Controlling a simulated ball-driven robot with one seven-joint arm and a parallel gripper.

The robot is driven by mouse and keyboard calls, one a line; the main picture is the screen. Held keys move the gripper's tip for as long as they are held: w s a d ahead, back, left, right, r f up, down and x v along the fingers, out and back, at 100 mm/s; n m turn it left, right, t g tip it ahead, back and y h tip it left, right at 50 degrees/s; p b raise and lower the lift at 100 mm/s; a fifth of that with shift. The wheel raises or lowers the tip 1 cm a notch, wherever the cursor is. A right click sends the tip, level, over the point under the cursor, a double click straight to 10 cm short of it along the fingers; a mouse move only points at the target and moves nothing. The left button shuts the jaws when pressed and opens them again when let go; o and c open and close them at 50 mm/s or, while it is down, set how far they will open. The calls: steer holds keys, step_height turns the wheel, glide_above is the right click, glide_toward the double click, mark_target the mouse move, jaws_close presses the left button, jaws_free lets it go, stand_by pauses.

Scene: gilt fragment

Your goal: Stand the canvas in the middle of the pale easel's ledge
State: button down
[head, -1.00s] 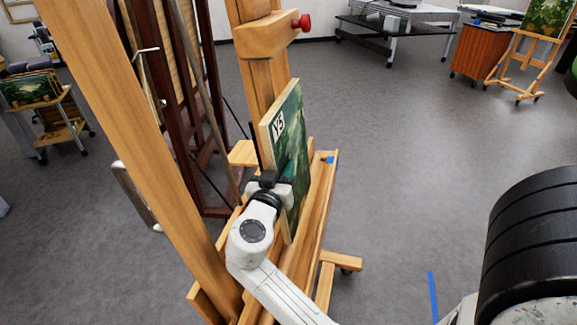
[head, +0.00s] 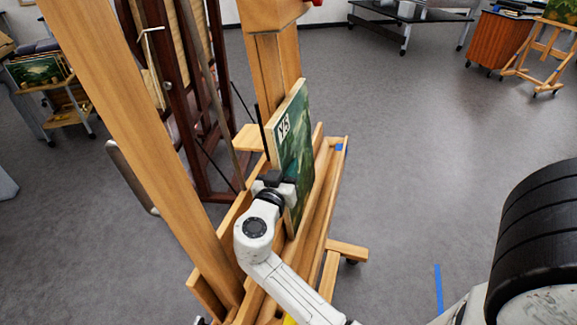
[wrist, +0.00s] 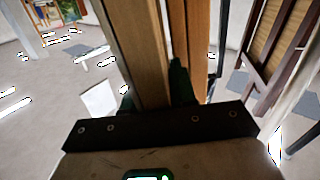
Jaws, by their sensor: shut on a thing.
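The canvas (head: 296,135), a thin dark green painting with a white tag near its top left, stands upright at the pale easel in the head view. My gripper (head: 276,186) is shut on its near lower edge. The pale easel's ledge (head: 328,192) runs below and right of the canvas, with a blue mark (head: 339,147) near its far end. The canvas's bottom edge is partly hidden by my arm, so I cannot tell whether it touches the ledge. The wrist view shows dark fingertips (wrist: 153,90) against pale wood.
A slanted pale beam (head: 130,130) stands close left of my arm. The easel's mast (head: 275,70) rises behind the canvas. A dark red-brown easel (head: 185,90) stands behind at left. Open grey floor (head: 420,130) lies to the right.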

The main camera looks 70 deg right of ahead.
steer(key=c, duration=0.8)
jaws_free()
steer(key=shift+c, duration=0.2)
steer(key=shift+a+f, duration=0.1)
steer(key=s+a+b, duration=0.1)
steer(key=a+b, duration=0.2)
steer(key=a, duration=0.7)
steer(key=shift+a, duration=0.35)
